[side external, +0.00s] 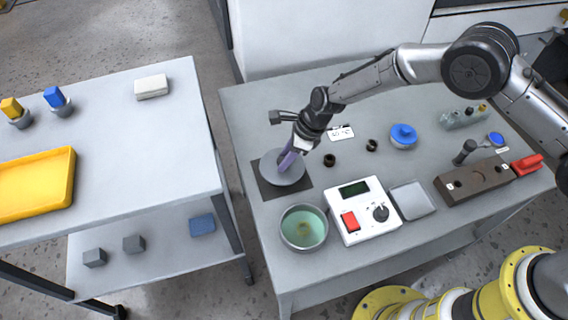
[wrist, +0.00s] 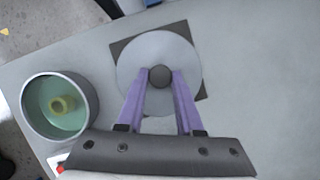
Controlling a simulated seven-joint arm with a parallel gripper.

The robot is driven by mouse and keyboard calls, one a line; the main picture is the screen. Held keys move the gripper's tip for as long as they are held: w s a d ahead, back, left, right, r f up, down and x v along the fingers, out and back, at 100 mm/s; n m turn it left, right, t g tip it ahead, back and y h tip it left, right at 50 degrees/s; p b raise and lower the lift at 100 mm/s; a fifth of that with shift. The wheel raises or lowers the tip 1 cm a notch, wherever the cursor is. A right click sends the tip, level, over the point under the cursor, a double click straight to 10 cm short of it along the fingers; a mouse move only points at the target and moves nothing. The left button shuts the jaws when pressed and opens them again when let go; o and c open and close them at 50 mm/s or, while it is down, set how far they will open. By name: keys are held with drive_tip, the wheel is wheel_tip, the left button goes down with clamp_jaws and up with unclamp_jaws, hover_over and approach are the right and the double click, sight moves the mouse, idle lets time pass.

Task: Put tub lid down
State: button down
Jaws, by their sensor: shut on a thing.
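The tub lid (side external: 282,172) is a round grey disc with a dark knob, seen from above in the wrist view (wrist: 158,50). It is over the dark square mat (side external: 268,188); I cannot tell whether it touches the mat. My gripper (side external: 287,162), with purple fingers, is shut on the lid's knob, which shows between the fingertips (wrist: 160,77). The open tub (side external: 304,228) stands in front of the mat. It holds greenish liquid and a yellowish ring (wrist: 62,104).
A white control box (side external: 362,210) with a red switch and a dial stands right of the tub. A grey square plate (side external: 412,200), a brown block (side external: 474,182), a blue-topped round part (side external: 403,135) and small black rings are farther right. The left table holds a yellow tray (side external: 36,184).

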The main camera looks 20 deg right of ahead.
drive_tip(key=shift+w+a+f, duration=0.15)
drive_tip(key=shift+f, duration=1.65)
drive_tip(key=shift+f, duration=0.1)
drive_tip(key=c, duration=0.6)
unclamp_jaws()
drive_tip(key=shift+o, duration=0.2)
drive_tip(key=v, duration=1.2)
